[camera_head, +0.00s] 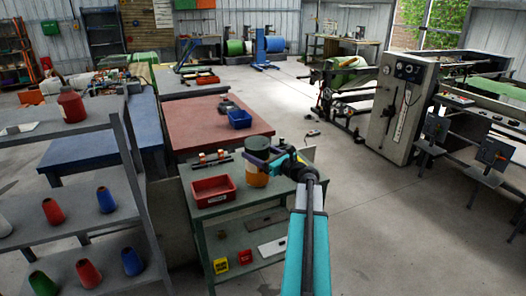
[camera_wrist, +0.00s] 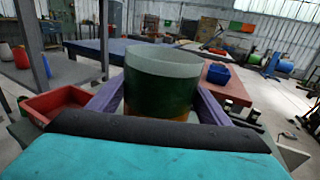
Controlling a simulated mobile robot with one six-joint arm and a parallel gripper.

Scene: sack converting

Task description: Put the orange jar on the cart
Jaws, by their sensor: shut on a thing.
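The orange jar (camera_head: 257,180) has a dark green upper part and shows in the head view over the right part of a grey-topped, green-framed bench (camera_head: 218,203). My gripper (camera_head: 257,160) is shut on the jar, its purple fingers at the jar's two sides. In the wrist view the jar (camera_wrist: 158,88) stands upright between the fingers, its pale round top showing and its lower part mostly hidden. I cannot tell whether its base touches the bench top. No cart can be clearly told in either view.
A red tray (camera_head: 213,190) stands on the bench left of the jar, with small tools behind it. A red-topped table (camera_head: 205,130) with a blue bin (camera_head: 239,119) lies beyond. A grey shelf (camera_head: 50,220) with cones stands left. Open floor (camera_head: 360,230) lies right.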

